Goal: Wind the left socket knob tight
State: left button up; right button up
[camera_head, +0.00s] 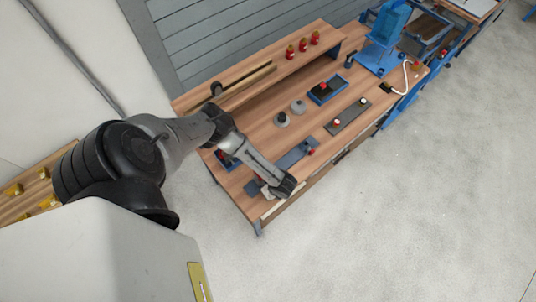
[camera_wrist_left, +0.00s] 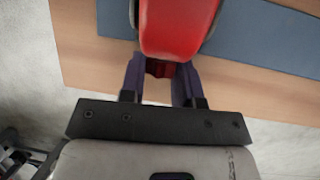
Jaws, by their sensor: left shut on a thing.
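My left arm comes in from the left in the head view, and its gripper (camera_head: 285,187) is low over the near front edge of the bench. In the left wrist view the left gripper (camera_wrist_left: 160,72) is shut on a red knob (camera_wrist_left: 178,25), whose rounded red body stands out beyond the fingers. A blue-grey plate (camera_wrist_left: 270,38) lies beyond and beside the knob; it also shows in the head view (camera_head: 290,159). A second red knob (camera_head: 311,152) is at the plate's right end. The fingertips and the knob's seat are hidden. My right gripper is not in view.
The wooden bench (camera_head: 262,142) carries two grey round pieces (camera_head: 282,119), a blue tray (camera_head: 327,90) and a dark plate with knobs (camera_head: 348,117). Several red-topped pieces (camera_head: 303,45) stand on the back shelf. The floor (camera_head: 400,220) in front is clear.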

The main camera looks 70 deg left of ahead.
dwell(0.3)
pick_arm(q)
jog(key=o, duration=0.9)
jog(key=shift+w+v, duration=0.1)
jog(key=shift+v, duration=3.35)
jog(key=shift+w+v, duration=0.15)
jog(key=shift+v, duration=3.3)
jog(key=shift+a, duration=0.15)
